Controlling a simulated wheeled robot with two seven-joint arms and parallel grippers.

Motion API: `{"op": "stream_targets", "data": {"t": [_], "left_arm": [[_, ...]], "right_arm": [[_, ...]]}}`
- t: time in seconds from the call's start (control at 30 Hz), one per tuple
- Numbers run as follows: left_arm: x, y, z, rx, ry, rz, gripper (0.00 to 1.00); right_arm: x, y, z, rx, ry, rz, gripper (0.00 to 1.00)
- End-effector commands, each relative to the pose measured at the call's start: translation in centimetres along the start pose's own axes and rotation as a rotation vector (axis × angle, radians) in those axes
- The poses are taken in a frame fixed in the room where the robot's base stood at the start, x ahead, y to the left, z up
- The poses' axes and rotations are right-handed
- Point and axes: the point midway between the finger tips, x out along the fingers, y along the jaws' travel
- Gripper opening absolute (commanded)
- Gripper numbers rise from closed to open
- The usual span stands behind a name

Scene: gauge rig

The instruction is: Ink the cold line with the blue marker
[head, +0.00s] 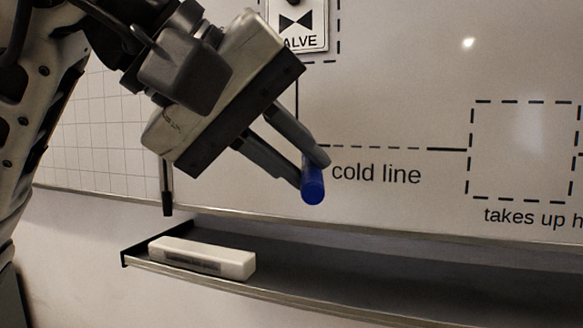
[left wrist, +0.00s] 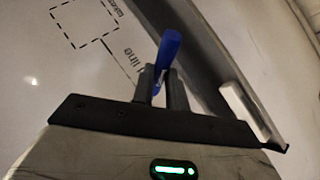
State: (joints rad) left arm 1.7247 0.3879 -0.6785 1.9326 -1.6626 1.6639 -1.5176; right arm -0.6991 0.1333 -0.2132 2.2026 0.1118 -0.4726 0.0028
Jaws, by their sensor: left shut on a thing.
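My left gripper (head: 312,172) is shut on the blue marker (head: 313,190), in front of the whiteboard. The marker's blue end points toward the head camera; its tip is hidden, so I cannot tell whether it touches the board. The marker also shows between the fingers in the left wrist view (left wrist: 168,50). The cold line (head: 448,150) runs dashed rightward from near the fingers, then solid up to a dashed box (head: 470,150). Its left part is hidden by the gripper. The "cold line" label (head: 376,174) sits just below it. My right gripper is not in view.
A valve card (head: 312,42) is on the board above the gripper. A tray (head: 330,293) runs below the board, with a white eraser (head: 205,259) at its left end. The tray is clear right of the eraser. A grid (head: 105,135) is at left.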

Motion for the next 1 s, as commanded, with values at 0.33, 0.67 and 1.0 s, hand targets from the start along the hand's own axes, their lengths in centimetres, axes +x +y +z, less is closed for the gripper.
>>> {"op": "stream_targets", "data": {"t": [0.33, 0.67, 1.0], "left_arm": [[2.2, 0.4, -2.7, -0.005, -0.002, -0.003, 0.0], [3.7, 0.5, -4.2, -0.002, 0.0, -0.002, 0.0], [3.8, 0.5, -4.2, -0.001, 0.001, -0.003, 0.0]], "right_arm": [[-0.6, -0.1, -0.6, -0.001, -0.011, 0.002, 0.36], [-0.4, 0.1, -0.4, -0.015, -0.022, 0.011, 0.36], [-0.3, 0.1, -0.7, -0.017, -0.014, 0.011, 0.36]]}}
